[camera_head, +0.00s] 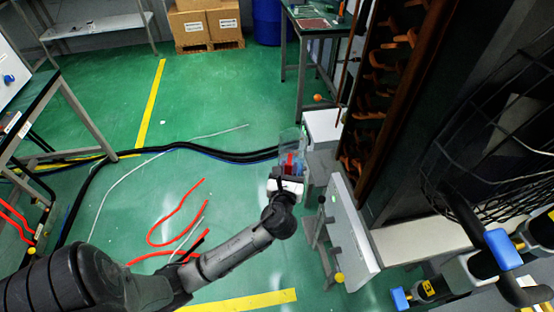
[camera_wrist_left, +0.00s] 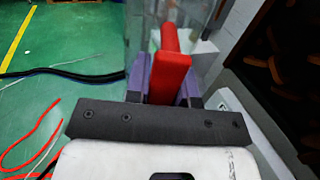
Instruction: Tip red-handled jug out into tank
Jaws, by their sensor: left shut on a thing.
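The clear jug (camera_head: 291,143) with the red handle (camera_wrist_left: 170,70) is held by my left gripper (camera_head: 290,168), beside a pale bench-like unit. In the wrist view, the purple-grey fingers of my left gripper (camera_wrist_left: 165,92) are shut on the red handle, one on each side. The jug's clear wall (camera_wrist_left: 205,15) rises beyond the handle. It looks roughly upright, but its exact tilt and contents are hard to tell. I cannot pick out the tank with certainty. My right gripper is not in view.
A white block (camera_head: 323,122) stands just right of the jug. A tilted white panel (camera_head: 348,225) is lower right. A dark cabinet with brown racks (camera_head: 385,90) rises on the right. Black cables (camera_head: 215,153) and red hoses (camera_head: 165,240) lie on the green floor, otherwise mostly open.

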